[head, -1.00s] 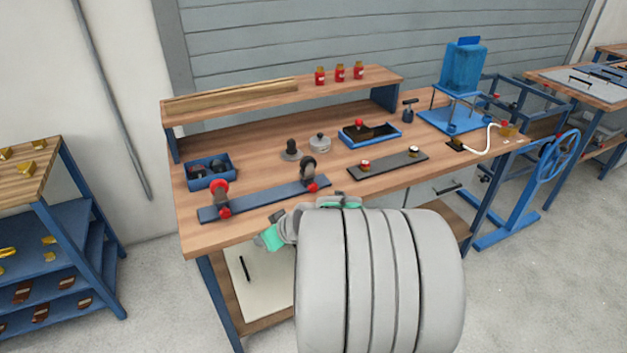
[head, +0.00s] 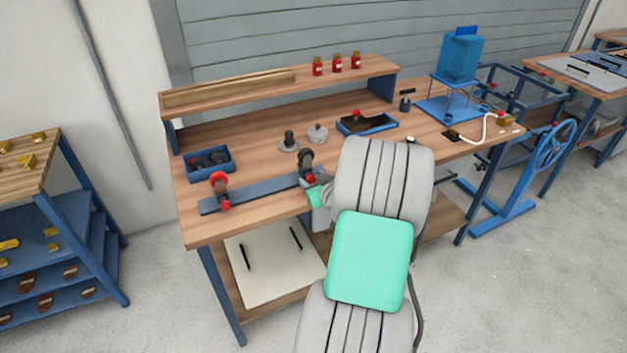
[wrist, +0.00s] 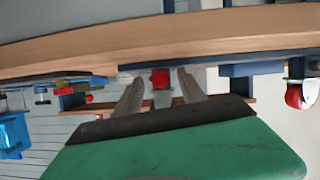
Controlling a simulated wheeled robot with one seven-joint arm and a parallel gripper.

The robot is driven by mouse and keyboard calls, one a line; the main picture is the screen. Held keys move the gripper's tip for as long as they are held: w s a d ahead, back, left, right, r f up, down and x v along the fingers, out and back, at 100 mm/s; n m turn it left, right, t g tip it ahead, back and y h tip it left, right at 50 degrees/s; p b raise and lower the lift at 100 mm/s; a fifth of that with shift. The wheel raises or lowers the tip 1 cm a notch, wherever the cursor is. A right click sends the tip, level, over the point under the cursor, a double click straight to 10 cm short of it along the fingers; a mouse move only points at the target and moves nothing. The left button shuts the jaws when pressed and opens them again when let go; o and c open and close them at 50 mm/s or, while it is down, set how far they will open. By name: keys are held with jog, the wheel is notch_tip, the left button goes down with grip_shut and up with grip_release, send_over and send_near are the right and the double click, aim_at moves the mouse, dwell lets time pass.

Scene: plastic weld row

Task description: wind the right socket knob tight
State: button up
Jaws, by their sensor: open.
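A dark blue rail (head: 262,191) lies along the bench front with a socket at each end. The right socket (head: 306,160) is dark on top, with a red knob (head: 310,178) low on its front. The left socket (head: 218,180) has a red top and its own red knob (head: 224,206). My gripper (head: 316,184) is at the rail's right end, close to the right knob. In the wrist view its open fingers (wrist: 160,79) point at the red knob, which shows between the tips. I cannot tell whether they touch it.
A blue bin (head: 208,162) stands behind the rail at left. A grey lidded pot (head: 318,133) and a blue tray (head: 367,125) stand further back. My arm hides much of the bench's right front. A shelf (head: 285,84) runs along the back.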

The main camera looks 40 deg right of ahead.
grip_shut()
dwell(0.4)
dwell(0.4)
jog(key=m+b, duration=0.1)
jog(key=m+y+b, duration=0.1)
jog(key=shift+s+d+f+t+y+b, duration=0.1)
jog(key=shift+d+f+t+y+b, duration=0.1)
jog(key=shift+t+y+b, duration=0.1)
jog(key=shift+d+r+m+t+y+b, duration=0.1)
jog(key=shift+m+t+y+b, duration=0.3)
jog(key=shift+m+y+b, duration=0.75)
jog(key=shift+m+h+p, duration=0.25)
jog(key=shift+m+p, duration=0.15)
jog(key=shift+m, duration=0.05)
grip_release()
